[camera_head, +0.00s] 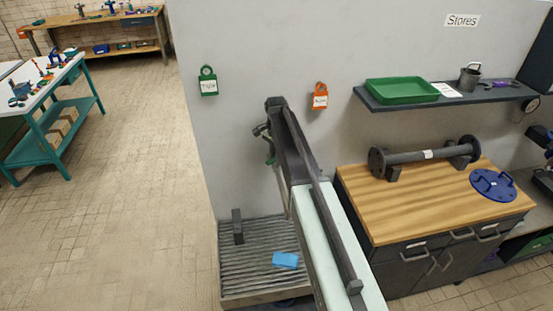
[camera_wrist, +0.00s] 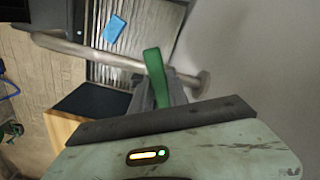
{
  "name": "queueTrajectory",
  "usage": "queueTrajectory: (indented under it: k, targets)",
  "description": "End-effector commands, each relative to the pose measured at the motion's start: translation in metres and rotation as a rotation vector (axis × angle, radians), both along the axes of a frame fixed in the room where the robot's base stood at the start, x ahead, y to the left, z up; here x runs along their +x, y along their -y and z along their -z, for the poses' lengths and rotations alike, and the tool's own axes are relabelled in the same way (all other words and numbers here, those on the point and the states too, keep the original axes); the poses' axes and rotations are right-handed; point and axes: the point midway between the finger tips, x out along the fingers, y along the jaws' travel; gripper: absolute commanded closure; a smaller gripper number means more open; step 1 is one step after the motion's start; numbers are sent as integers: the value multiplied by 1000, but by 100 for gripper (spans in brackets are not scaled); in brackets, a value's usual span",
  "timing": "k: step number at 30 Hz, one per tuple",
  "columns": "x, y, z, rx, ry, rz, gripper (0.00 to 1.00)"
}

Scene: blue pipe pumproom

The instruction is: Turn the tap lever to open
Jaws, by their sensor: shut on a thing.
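The green tap lever (camera_wrist: 155,75) stands up between the fingers of my gripper (camera_wrist: 163,92) in the wrist view. My gripper is shut on it. The grey metal tap pipe (camera_wrist: 90,54) runs across behind the lever, with a round flange at its right end. In the head view my arm hides most of the tap; a bit of green lever (camera_head: 271,160) shows at the arm's left edge, close to the wall.
A ribbed sink tray (camera_head: 255,255) with a blue sponge (camera_head: 285,260) lies below the tap. A wooden-topped cabinet (camera_head: 420,203) stands to the right, bearing a flanged pipe (camera_head: 427,155) and blue disc (camera_head: 493,184). A shelf (camera_head: 470,96) hangs above it. Floor at left is clear.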

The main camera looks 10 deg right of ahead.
Motion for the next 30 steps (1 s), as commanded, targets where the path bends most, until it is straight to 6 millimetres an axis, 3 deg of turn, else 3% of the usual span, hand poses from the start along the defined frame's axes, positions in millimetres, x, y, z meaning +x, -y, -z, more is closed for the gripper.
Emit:
queueTrajectory:
  k: [30]
  targets:
    - [0, 1, 0, 1, 1, -906, 100]
